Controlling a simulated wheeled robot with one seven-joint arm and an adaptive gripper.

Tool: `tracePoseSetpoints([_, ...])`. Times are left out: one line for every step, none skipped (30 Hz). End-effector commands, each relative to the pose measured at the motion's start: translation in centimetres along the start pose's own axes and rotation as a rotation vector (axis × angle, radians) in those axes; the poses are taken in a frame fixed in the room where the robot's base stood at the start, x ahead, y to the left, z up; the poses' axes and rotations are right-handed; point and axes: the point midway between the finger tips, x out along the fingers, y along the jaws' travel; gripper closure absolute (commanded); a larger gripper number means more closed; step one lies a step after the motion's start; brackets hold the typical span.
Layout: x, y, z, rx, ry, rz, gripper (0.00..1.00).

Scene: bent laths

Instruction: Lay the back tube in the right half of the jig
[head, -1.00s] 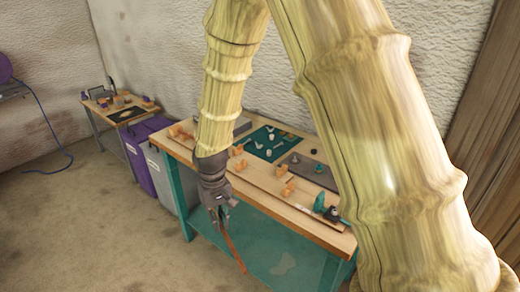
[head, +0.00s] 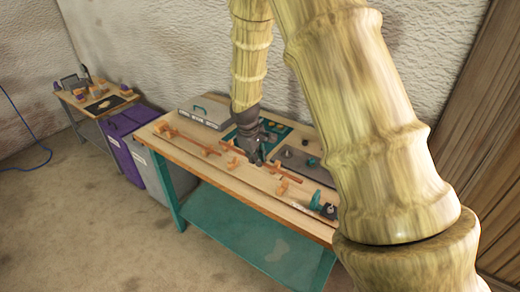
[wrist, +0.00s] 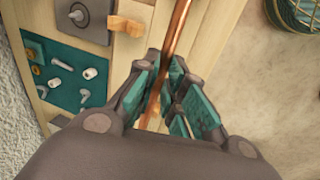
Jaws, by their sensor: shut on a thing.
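My gripper (head: 257,158) is over the workbench, shut on a thin copper-coloured tube (head: 288,172). The tube runs to the right and toward the front of the bench in the head view. In the wrist view the tube (wrist: 176,35) passes between the teal finger pads (wrist: 170,95). The jig shows as several orange wooden blocks on the bench, with one block (head: 282,187) near the front right. Another tube (head: 192,139) lies along the left blocks. I cannot tell whether the held tube touches any block.
A teal mat with small parts (wrist: 70,75) and a grey plate (head: 300,160) lie behind the jig. A grey case (head: 203,112) stands at the back left. A teal clamp-like device (head: 318,202) sits at the front right. Purple (head: 120,138) and grey bins stand left of the bench.

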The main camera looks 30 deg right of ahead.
Motion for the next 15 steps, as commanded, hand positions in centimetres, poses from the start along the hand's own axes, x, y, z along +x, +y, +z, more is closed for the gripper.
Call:
tracePoseSetpoints([-0.1, 0.7, 0.2, -0.008, 0.002, 0.006, 1.0])
tracePoseSetpoints([-0.1, 1.0, 0.3, -0.013, 0.004, 0.009, 1.0])
tracePoseSetpoints([0.0, 1.2, 0.4, -0.017, 0.005, 0.011, 1.0])
tracePoseSetpoints([0.0, 1.3, 0.4, -0.019, 0.006, 0.013, 1.0])
tracePoseSetpoints([0.1, 1.4, 0.5, -0.021, 0.006, 0.014, 1.0])
tracePoseSetpoints([0.2, 1.4, 0.5, -0.022, 0.006, 0.014, 1.0])
tracePoseSetpoints([0.3, 1.4, 0.5, -0.022, 0.006, 0.014, 1.0])
tracePoseSetpoints([0.5, 1.4, 0.5, -0.021, 0.006, 0.014, 1.0])
tracePoseSetpoints([0.7, 1.3, 0.6, -0.02, 0.006, 0.014, 1.0])
tracePoseSetpoints([0.8, 1.3, 0.6, -0.02, 0.006, 0.014, 1.0])
tracePoseSetpoints([1.0, 1.2, 0.6, -0.02, 0.006, 0.014, 1.0])
tracePoseSetpoints([1.2, 1.2, 0.6, -0.02, 0.006, 0.014, 1.0])
tracePoseSetpoints([1.4, 1.1, 0.6, -0.02, 0.006, 0.014, 1.0])
tracePoseSetpoints([1.7, 1.1, 0.6, -0.019, 0.006, 0.014, 1.0])
tracePoseSetpoints([2.0, 1.0, 0.6, -0.019, 0.006, 0.014, 1.0])
